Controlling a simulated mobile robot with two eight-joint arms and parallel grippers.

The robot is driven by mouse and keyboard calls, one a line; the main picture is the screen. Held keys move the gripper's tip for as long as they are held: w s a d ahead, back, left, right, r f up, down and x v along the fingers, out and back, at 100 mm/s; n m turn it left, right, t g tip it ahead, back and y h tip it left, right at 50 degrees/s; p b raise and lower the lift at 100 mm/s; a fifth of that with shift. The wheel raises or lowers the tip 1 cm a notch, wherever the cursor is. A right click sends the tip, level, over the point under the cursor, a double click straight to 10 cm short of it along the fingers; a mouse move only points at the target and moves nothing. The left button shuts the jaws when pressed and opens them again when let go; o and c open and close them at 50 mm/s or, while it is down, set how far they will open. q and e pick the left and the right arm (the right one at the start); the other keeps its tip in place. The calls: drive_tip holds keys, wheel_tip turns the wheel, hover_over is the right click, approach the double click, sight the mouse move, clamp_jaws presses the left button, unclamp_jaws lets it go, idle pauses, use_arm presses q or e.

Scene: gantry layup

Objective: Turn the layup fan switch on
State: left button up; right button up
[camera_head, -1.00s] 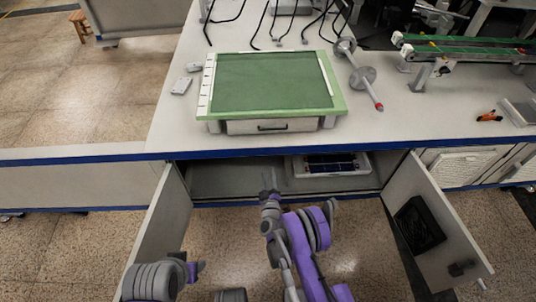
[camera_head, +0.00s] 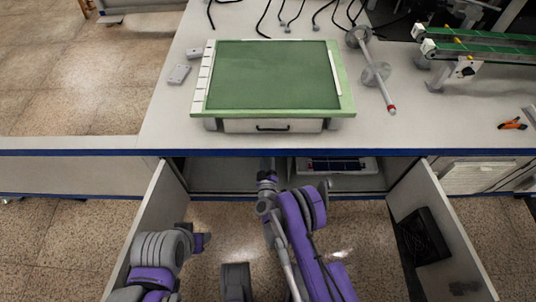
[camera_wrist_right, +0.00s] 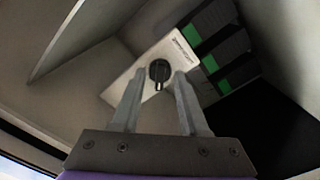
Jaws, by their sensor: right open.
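In the right wrist view, a black rotary switch knob (camera_wrist_right: 160,71) with a pale pointer mark sits on a light panel (camera_wrist_right: 128,84) inside the cabinet. A small printed label (camera_wrist_right: 184,46) is on the panel beside it. My right gripper (camera_wrist_right: 159,80) is open and empty, with its two fingertips on either side of the knob in the picture. I cannot tell whether they touch it. In the head view, my right gripper (camera_head: 267,166) reaches into the open cabinet under the bench, and the knob is hidden. My left arm shows at lower left, but its gripper is not seen.
Open cabinet doors stand left (camera_head: 148,228) and right (camera_head: 440,235) of my right arm. A white tray with dark panels (camera_head: 335,166) lies inside the cabinet. Black and green items (camera_wrist_right: 222,50) sit beside the switch panel. A green-topped board (camera_head: 270,78) is on the bench above.

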clamp_jaws()
drive_tip(key=shift+m, duration=0.4)
drive_tip(key=shift+m+p, duration=0.35)
drive_tip(key=shift+m, duration=8.25)
